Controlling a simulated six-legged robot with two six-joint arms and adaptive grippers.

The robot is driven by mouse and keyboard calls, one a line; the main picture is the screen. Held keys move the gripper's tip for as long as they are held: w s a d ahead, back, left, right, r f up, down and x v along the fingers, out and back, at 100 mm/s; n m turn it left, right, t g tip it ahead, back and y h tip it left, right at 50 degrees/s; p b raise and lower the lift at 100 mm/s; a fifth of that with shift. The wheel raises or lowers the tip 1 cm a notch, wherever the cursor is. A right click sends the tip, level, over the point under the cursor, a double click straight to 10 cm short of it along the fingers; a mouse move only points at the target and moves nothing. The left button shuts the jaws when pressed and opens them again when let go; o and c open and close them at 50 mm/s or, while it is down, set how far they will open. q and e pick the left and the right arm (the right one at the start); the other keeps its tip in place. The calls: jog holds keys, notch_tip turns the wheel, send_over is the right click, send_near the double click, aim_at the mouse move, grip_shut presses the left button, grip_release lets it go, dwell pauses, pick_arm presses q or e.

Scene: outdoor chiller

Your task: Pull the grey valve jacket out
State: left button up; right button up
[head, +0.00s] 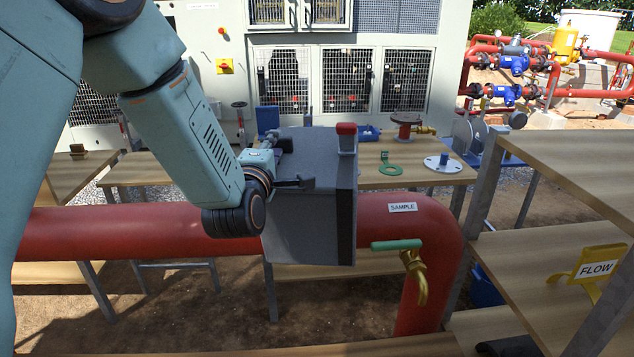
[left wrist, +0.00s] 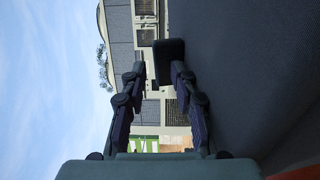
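The grey valve jacket (head: 308,220) is a box-shaped cover on the red pipe (head: 150,232) in the middle of the head view. A red-topped tab (head: 347,130) stands at its upper right corner. My left gripper (head: 300,182) is at the jacket's upper left side. In the left wrist view its two fingers (left wrist: 158,72) are apart, with a dark tab (left wrist: 168,60) at the fingertips. I cannot tell whether they touch it. The jacket's dark grey surface (left wrist: 260,70) fills the right of that view. My right gripper is not in view.
A gold tap with a green handle (head: 398,245) hangs on the pipe right of the jacket, below a SAMPLE label (head: 402,207). Behind is a table (head: 430,175) with a green ring and a flange. Wooden benches (head: 560,160) stand at right, with a yellow FLOW tag (head: 597,268).

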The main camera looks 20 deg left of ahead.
pick_arm(q)
jog(key=o, duration=0.6)
jog(key=shift+s+d+f, duration=0.15)
jog(key=shift+s+f, duration=0.05)
jog(key=shift+s, duration=0.4)
jog(key=shift+s+d+f, duration=0.1)
jog(key=shift+s+f, duration=0.1)
jog(key=shift+s, duration=0.35)
jog(key=shift+s+d+f, duration=0.15)
jog(key=shift+s+f, duration=0.05)
jog(key=shift+s, duration=0.4)
jog(key=shift+o, duration=0.8)
jog(key=shift+s+d+f+b, duration=0.15)
jog(key=shift+s+b, duration=0.25)
jog(key=shift+s, duration=0.3)
jog(key=shift+o, duration=1.2)
jog(key=shift+s, duration=0.3)
jog(key=shift+o, duration=0.2)
jog(key=shift+o, duration=0.2)
jog(key=shift+r, duration=0.45)
notch_tip(320, 180, up, 10)
jog(key=shift+w, duration=0.2)
